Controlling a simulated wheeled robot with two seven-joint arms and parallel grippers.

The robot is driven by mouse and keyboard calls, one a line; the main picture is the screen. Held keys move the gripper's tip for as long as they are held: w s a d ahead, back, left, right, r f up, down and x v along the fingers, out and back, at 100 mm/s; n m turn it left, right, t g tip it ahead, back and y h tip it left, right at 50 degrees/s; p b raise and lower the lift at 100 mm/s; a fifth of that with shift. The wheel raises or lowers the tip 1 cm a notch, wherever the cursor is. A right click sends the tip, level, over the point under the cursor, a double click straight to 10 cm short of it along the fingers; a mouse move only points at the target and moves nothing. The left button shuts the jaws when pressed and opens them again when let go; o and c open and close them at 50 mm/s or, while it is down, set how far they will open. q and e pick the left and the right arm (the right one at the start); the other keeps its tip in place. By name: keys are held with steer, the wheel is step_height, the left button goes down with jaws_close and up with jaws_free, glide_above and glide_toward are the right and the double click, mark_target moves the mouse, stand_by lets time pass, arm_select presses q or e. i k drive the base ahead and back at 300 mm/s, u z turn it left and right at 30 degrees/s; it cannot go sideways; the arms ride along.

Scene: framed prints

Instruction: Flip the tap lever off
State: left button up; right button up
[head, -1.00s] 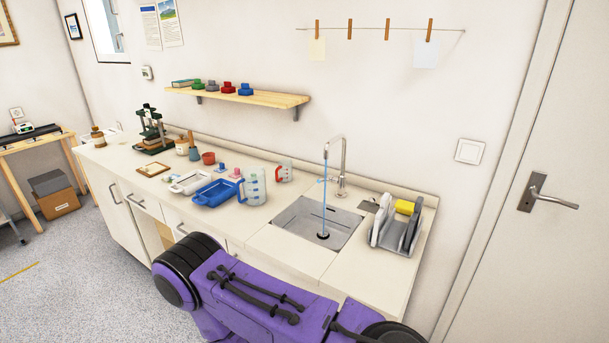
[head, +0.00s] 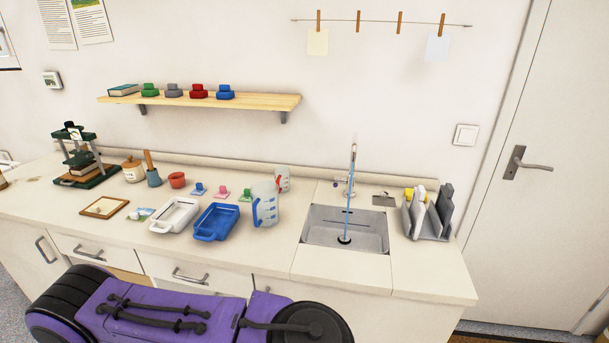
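The tap (head: 352,168) stands behind the sink (head: 318,232), its spout rising above the basin. A blue stream of water (head: 347,210) runs from the spout down to the dark drain. The tap lever (head: 341,181) seems to be the small part at the tap's base, but it is too small to tell its exact position. My purple and black arm or body parts cross the bottom of the head view, in front of the counter. Neither gripper is in view.
A grey rack (head: 428,218) with a yellow item stands right of the sink. A measuring jug (head: 264,204), a blue tray (head: 217,222) and a white tray (head: 175,214) stand to the left. A shelf (head: 260,101) hangs above. The counter front beside the sink is clear.

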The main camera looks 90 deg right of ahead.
mark_target(337, 179)
steer(key=z, duration=2.1)
